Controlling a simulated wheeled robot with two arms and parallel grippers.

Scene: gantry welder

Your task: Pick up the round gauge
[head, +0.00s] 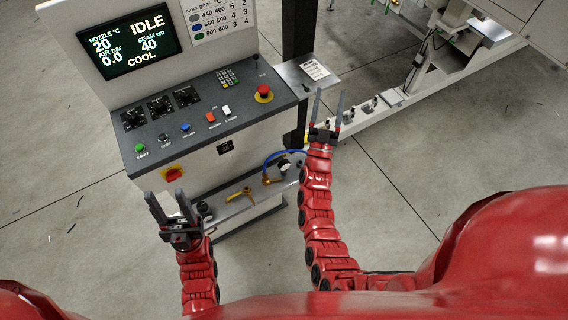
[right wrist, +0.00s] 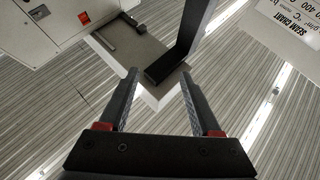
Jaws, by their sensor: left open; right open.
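The round gauge (head: 284,168) appears as a small pale dial on the low shelf (head: 262,198) under the console, beside a blue hose and a brass fitting. It is partly hidden by the dark rim and the nearby arm. My right gripper (head: 329,95) is open and empty, above and to the right of the gauge in the head view. Its open fingers also show in the right wrist view (right wrist: 159,76), with nothing between them; I cannot make out the gauge there. My left gripper (head: 165,196) is open and empty, left of the shelf and apart from the gauge.
The console (head: 210,120) with knobs, buttons and a red emergency stop stands over the shelf. A yellow-handled valve (head: 240,194) and a dark round part (head: 204,209) are on the shelf. A white machine rail (head: 430,85) runs at the right. The floor between is clear.

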